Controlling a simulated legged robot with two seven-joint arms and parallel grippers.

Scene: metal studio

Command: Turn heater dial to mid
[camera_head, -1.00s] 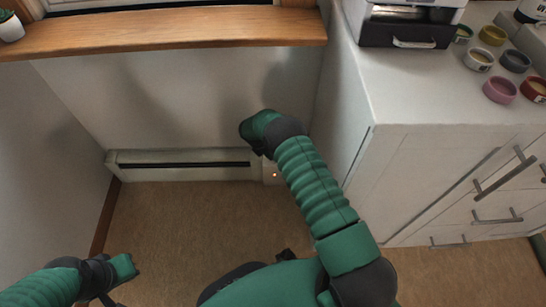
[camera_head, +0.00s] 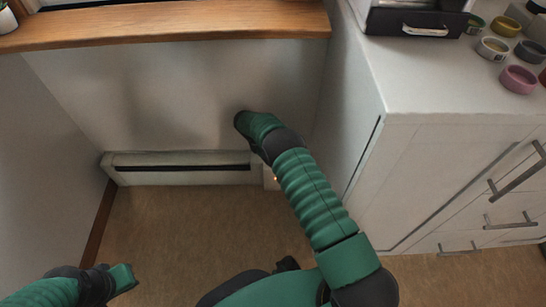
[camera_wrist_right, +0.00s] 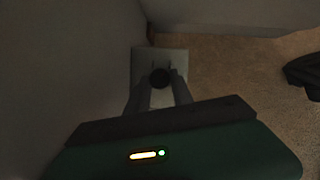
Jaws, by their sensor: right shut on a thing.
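The heater (camera_head: 180,177) is a long, low white unit along the foot of the back wall in the head view. Its right end box (camera_head: 269,180) is partly covered by my right arm. In the right wrist view the heater dial (camera_wrist_right: 160,78) is a dark round knob on a pale box (camera_wrist_right: 146,57). My right gripper (camera_wrist_right: 160,84) has its fingers shut on the dial, one on each side. In the head view the right gripper is hidden behind its own arm. My left gripper (camera_head: 120,292) is low at the left, away from the heater, and its jaws are unclear.
A white drawer cabinet (camera_head: 440,180) stands close to the right of my right arm. Several round pots, one pink (camera_head: 518,80), stand on top of it. A wooden sill (camera_head: 170,27) juts out above the heater. The brown floor (camera_head: 180,230) ahead is clear.

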